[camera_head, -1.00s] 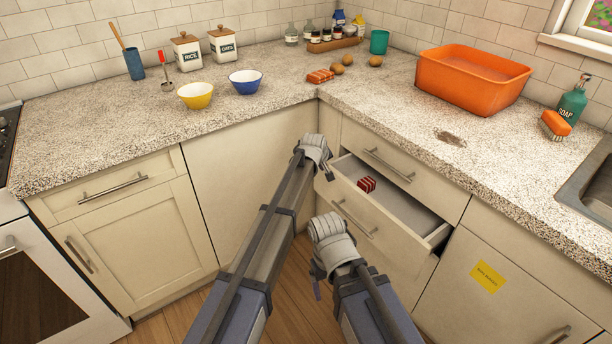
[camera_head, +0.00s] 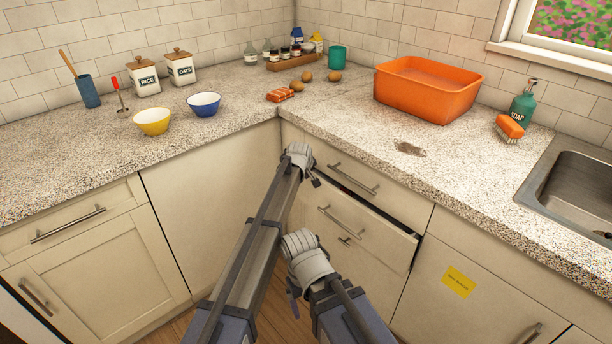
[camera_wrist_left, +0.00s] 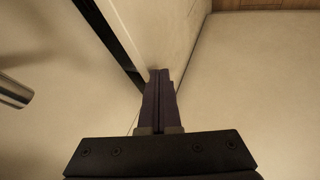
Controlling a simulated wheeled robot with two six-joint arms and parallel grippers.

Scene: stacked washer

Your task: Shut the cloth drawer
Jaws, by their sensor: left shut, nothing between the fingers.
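The cloth drawer (camera_head: 372,232) is the second one down in the cabinet right of the corner. Its front stands slightly out, with a narrow dark gap along its top edge; its inside is hidden. My left gripper (camera_head: 317,182) is shut and empty at the left end of this drawer front. In the left wrist view its closed fingers (camera_wrist_left: 159,100) are at a pale panel beside a dark gap; I cannot tell whether they touch it. My right gripper (camera_head: 293,308) hangs low in front of the cabinet, apart from the drawer, its fingers mostly hidden.
The top drawer's handle (camera_head: 354,179) projects just above. The speckled counter (camera_head: 350,120) overhangs the cabinets. It holds an orange tub (camera_head: 425,95), bowls and jars. A sink (camera_head: 585,195) lies at the right. A yellow note (camera_head: 458,282) is on the right cabinet door.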

